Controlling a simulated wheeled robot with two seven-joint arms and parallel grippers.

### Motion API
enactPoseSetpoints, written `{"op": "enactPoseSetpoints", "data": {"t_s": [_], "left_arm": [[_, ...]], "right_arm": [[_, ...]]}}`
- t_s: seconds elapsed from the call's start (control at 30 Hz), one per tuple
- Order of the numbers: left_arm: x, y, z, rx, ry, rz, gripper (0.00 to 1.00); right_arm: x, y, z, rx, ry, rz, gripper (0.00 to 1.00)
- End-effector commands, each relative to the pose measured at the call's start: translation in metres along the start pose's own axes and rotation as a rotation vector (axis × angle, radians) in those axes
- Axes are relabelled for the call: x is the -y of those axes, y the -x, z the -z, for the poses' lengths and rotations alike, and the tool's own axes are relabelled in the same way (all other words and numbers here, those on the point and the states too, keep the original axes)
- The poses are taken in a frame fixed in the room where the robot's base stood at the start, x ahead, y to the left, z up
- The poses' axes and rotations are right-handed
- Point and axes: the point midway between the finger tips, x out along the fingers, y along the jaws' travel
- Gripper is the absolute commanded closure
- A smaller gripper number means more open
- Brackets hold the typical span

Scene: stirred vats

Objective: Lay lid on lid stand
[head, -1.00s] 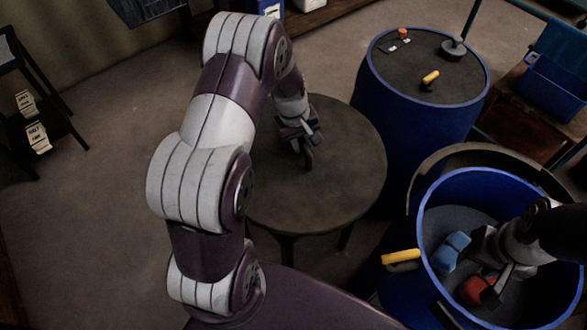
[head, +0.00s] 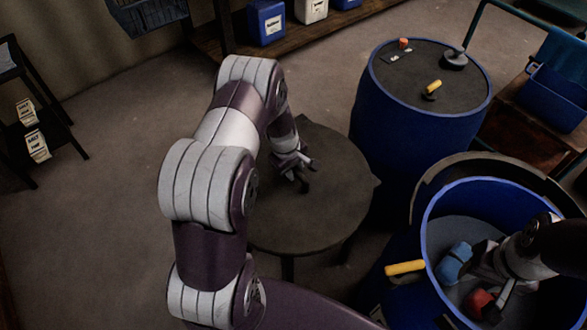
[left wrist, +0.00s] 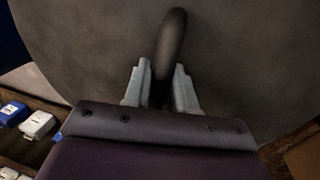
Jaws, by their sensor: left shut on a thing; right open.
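The lid is a wide dark grey disc (head: 335,205) in the head view, with a black loop handle (left wrist: 172,35) in the left wrist view. My left gripper (head: 300,172) is over it and shut on the handle; in the left wrist view its fingers (left wrist: 160,88) are on both sides of the handle. Legs of the lid stand (head: 288,268) show beneath the disc; its top is mostly hidden. I cannot tell whether lid and stand touch. My right gripper (head: 503,292) is open, inside the open blue vat (head: 430,215) at the right.
A blue drum (head: 405,130) behind carries a yellow-handled tool (head: 432,88) and small items. A blue thing (head: 455,262) and a red thing (head: 477,302) are in the vat. A shelf with containers (head: 266,22) stands at the back.

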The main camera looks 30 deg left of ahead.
Motion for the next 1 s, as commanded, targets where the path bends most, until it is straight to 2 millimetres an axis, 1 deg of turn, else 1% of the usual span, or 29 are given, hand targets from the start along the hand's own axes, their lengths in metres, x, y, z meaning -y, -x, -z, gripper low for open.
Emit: {"op": "enactPoseSetpoints", "data": {"t_s": [0.17,0.2,0.27,0.53,0.63,0.67,0.77,0.9,1.0], "left_arm": [[0.0,-0.002,0.001,-0.001,0.0,-0.002,1.0],[0.001,-0.003,0.0,0.001,0.0,0.001,0.68],[0.001,-0.002,0.0,0.001,0.0,0.001,0.49],[0.001,-0.001,0.0,0.001,0.0,0.001,0.49],[-0.001,0.007,0.0,0.0,0.0,-0.001,0.49],[-0.001,0.012,0.0,0.0,0.0,-0.002,0.49],[-0.001,0.037,0.001,-0.002,0.0,-0.003,0.49],[-0.001,0.076,0.0,-0.001,0.0,-0.002,0.49],[-0.001,0.098,0.0,-0.001,0.0,-0.002,0.49]], "right_arm": [[0.0,-0.002,0.0,0.0,0.0,0.0,0.57],[0.0,-0.002,0.0,0.0,0.0,0.0,0.57],[0.0,-0.002,0.0,0.0,0.0,0.0,0.57],[0.0,-0.001,0.0,0.0,0.0,0.0,0.57],[0.0,0.001,0.0,0.0,0.0,0.0,0.57],[0.0,0.001,0.0,0.0,0.0,0.0,0.57],[0.0,0.003,0.0,0.0,0.0,0.0,0.57],[0.0,0.004,0.001,0.0,0.0,0.0,0.57],[0.0,0.004,0.001,0.0,0.0,0.0,0.57]]}}
